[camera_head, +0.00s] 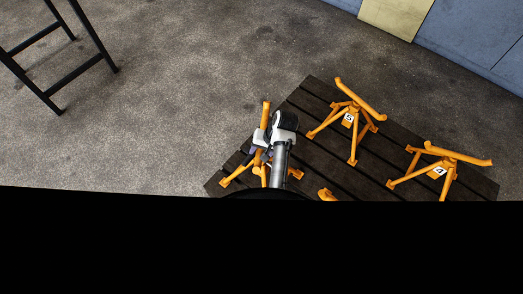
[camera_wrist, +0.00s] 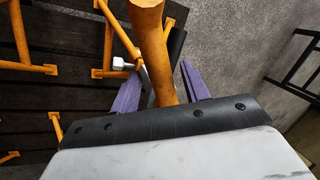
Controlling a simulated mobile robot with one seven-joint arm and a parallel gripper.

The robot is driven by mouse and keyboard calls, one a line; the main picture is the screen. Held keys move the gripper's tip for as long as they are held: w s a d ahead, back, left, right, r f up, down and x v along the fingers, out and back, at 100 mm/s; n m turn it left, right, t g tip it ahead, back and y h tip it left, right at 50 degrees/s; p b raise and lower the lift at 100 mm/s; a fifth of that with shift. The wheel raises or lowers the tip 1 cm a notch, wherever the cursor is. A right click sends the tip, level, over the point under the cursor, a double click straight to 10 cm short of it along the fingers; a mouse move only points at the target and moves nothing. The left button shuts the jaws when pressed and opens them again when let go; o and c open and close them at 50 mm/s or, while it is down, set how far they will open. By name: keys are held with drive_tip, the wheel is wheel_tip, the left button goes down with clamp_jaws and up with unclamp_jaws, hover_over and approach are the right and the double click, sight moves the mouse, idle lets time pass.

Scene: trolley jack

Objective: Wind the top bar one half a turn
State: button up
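An orange stand with a top bar (camera_head: 266,113) stands on the dark slatted pallet (camera_head: 317,95), at its left part in the head view. My gripper (camera_head: 260,152) is over this stand and hides much of it. In the wrist view the orange bar (camera_wrist: 150,35) runs down between the two purple fingers of my gripper (camera_wrist: 160,75). The fingers are apart, one on each side of the bar, with a small gap visible on each side. A silver bolt head (camera_wrist: 123,63) is left of the bar. The bar's lower end is hidden behind my gripper.
Two more orange stands with number plates, one (camera_head: 350,117) at the middle and one (camera_head: 439,171) at the right, are on the pallet. Part of another orange piece (camera_head: 326,194) shows at the lower edge. A black frame (camera_head: 75,70) stands far left. Concrete floor between is clear.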

drive_tip(key=shift+r, duration=0.1)
drive_tip(key=p+v, duration=0.4)
drive_tip(key=v, duration=0.9)
drive_tip(key=shift+r, duration=0.35)
drive_tip(key=shift+d, duration=0.15)
